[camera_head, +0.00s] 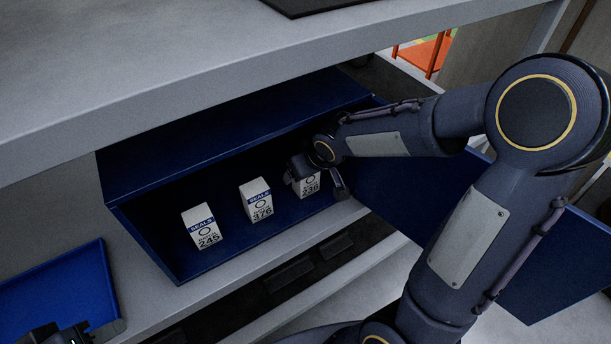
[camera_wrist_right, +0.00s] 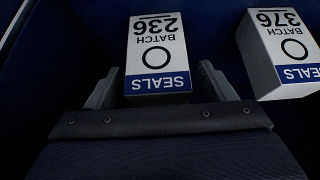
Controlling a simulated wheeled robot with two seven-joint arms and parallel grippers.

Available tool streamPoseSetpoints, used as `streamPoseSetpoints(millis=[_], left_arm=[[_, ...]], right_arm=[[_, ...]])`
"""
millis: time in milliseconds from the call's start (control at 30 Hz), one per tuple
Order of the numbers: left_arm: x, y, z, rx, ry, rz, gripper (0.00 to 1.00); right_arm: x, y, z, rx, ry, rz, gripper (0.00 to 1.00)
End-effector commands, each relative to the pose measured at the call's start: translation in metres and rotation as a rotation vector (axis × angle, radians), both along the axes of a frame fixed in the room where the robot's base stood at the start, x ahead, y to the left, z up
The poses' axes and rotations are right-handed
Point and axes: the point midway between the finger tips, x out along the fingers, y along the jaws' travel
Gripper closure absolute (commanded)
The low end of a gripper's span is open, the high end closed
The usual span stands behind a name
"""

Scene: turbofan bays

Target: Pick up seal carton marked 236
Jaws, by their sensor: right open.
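The white and blue seal carton marked 236 (camera_head: 309,184) stands at the right end of a row inside the blue bin, partly hidden by my right gripper (camera_head: 318,180). In the right wrist view the 236 carton (camera_wrist_right: 158,50) appears upside down, its lower part between the two fingertips of my right gripper (camera_wrist_right: 158,82). The fingers are open, one on each side, with small gaps showing. My left gripper (camera_head: 70,335) shows only in part at the bottom left edge; its jaws are too dark to read.
Seal carton 376 (camera_head: 257,200) stands just left of 236, and carton 245 (camera_head: 201,228) further left. The blue bin (camera_head: 145,240) sits under a grey shelf (camera_head: 200,75). A blue tray (camera_head: 60,290) lies at the left, its visible part empty.

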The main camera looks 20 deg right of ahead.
Motion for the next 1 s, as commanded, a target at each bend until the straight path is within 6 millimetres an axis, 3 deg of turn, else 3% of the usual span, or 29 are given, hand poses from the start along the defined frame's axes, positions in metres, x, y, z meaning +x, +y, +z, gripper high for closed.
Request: streamPoseSetpoints(millis=[133,433,800,1000], left_arm=[[0.000,0.000,-0.002,0.000,0.000,0.000,0.64],[0.000,0.000,-0.002,0.000,0.000,0.000,0.64],[0.000,0.000,-0.002,0.000,0.000,0.000,0.64],[0.000,0.000,-0.002,0.000,0.000,0.000,0.64]], right_arm=[[0.010,0.000,-0.018,0.000,0.001,0.000,0.24],[0.013,0.001,-0.022,0.001,-0.001,-0.001,0.24],[0.012,0.001,-0.022,0.001,-0.001,-0.001,0.71],[0.012,0.001,-0.022,0.001,-0.001,-0.001,0.73]])
